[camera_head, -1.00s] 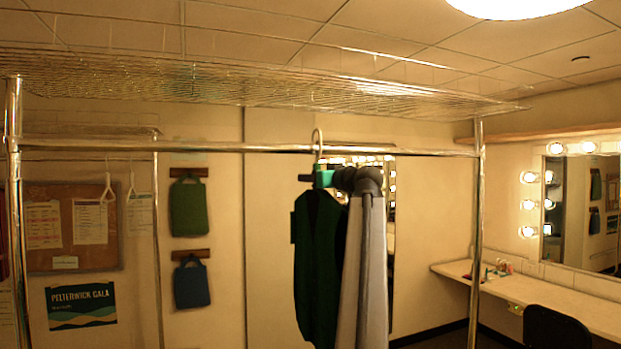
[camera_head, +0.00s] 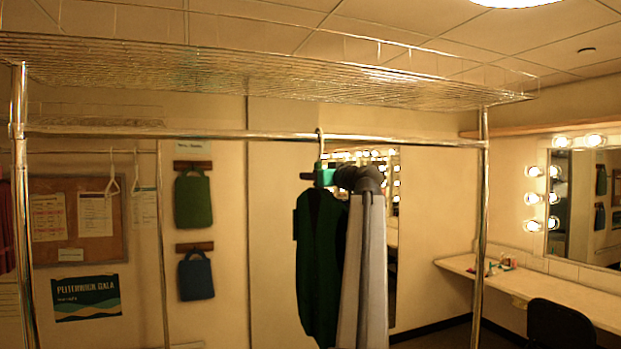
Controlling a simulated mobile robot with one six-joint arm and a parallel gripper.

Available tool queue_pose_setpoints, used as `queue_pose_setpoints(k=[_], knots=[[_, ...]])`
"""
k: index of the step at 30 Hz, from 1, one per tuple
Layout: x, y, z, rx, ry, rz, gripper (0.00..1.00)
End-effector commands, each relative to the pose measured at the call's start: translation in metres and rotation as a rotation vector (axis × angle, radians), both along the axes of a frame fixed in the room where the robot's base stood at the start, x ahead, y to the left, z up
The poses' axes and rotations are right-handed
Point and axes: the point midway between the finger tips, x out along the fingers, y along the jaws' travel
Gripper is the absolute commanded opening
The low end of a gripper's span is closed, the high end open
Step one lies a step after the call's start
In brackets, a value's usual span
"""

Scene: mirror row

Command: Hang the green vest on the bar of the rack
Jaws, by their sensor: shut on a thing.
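The dark green vest (camera_head: 320,265) hangs upright on a hanger right of the picture's middle. The hanger's pale hook (camera_head: 320,143) reaches up to the height of the rack's bar (camera_head: 220,134) and overlaps it. I cannot tell whether the hook bears on the bar. My gripper (camera_head: 324,177) is shut on the hanger at a green piece below the hook, just under the bar. My arm comes in from the right, beside the vest, and hides part of the background.
A wire shelf (camera_head: 250,78) spans above the bar. Metal posts (camera_head: 478,230) stand at both ends. Empty hangers (camera_head: 111,182) hang on another rail at left. Green (camera_head: 193,203) and blue (camera_head: 196,277) bags hang on the wall. A lit counter (camera_head: 540,285) and dark chair (camera_head: 560,325) are at right.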

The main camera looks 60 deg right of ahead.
Motion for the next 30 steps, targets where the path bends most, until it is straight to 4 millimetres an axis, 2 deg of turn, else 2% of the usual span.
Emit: queue_pose_setpoints(k=[14, 15, 18, 25, 29, 30], knots=[[0.0002, 0.0003, -0.0031, 0.000, -0.001, 0.000, 0.00], [0.0002, 0.0003, -0.0031, 0.000, -0.001, 0.000, 0.20], [0.0003, 0.0004, -0.0033, 0.000, -0.001, 0.000, 0.36], [0.0005, 0.0002, -0.0046, 0.000, 0.001, 0.001, 0.40], [0.0005, 0.0002, -0.0046, 0.000, 0.001, 0.001, 0.62], [0.0005, 0.0002, -0.0045, 0.000, 0.001, 0.001, 0.62]])
